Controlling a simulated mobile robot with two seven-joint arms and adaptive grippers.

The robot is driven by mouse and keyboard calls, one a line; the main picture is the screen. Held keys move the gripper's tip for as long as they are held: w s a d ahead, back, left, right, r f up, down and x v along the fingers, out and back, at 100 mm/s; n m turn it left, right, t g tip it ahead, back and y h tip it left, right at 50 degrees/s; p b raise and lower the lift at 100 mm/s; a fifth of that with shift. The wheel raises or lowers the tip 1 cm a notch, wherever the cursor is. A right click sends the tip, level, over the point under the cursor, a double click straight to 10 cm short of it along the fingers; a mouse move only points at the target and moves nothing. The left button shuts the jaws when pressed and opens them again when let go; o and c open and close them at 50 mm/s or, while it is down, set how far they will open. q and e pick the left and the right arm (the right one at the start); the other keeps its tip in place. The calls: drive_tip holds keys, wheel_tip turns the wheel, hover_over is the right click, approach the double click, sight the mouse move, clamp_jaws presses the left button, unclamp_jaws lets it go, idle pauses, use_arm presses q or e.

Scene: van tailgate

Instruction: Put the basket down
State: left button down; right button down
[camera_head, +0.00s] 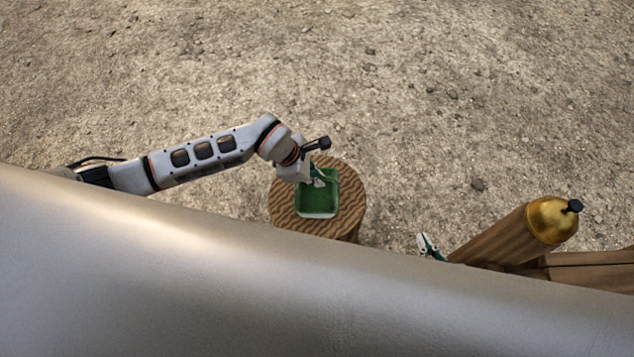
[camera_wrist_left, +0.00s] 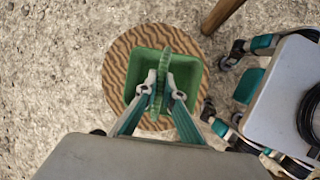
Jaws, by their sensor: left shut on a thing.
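A small green basket (camera_head: 318,198) is over a round wavy-grained wooden stool top (camera_head: 283,208). In the left wrist view the basket (camera_wrist_left: 150,62) lies inside the outline of the stool top (camera_wrist_left: 116,75), with its green handle strip (camera_wrist_left: 163,75) across the middle. My left gripper (camera_head: 316,178) is shut on that handle, and its fingers (camera_wrist_left: 164,92) close on it from both sides. The basket looks level; I cannot tell whether its bottom touches the stool. My right gripper (camera_head: 430,246) is at the silvery edge, apart from the basket, mostly hidden.
A large silvery panel (camera_head: 150,270) fills the lower part of the head view and hides what is under it. A brown cylinder with a gold end (camera_head: 552,220) and black knob lies at the right. Bare gravel ground (camera_head: 420,90) surrounds the stool.

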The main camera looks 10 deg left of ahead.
use_arm(q)
drive_tip(key=shift+f, duration=1.65)
use_arm(e)
drive_tip(key=shift+w, duration=0.1)
use_arm(q)
drive_tip(key=c, duration=2.2)
unclamp_jaws()
drive_tip(key=shift+f, duration=0.1)
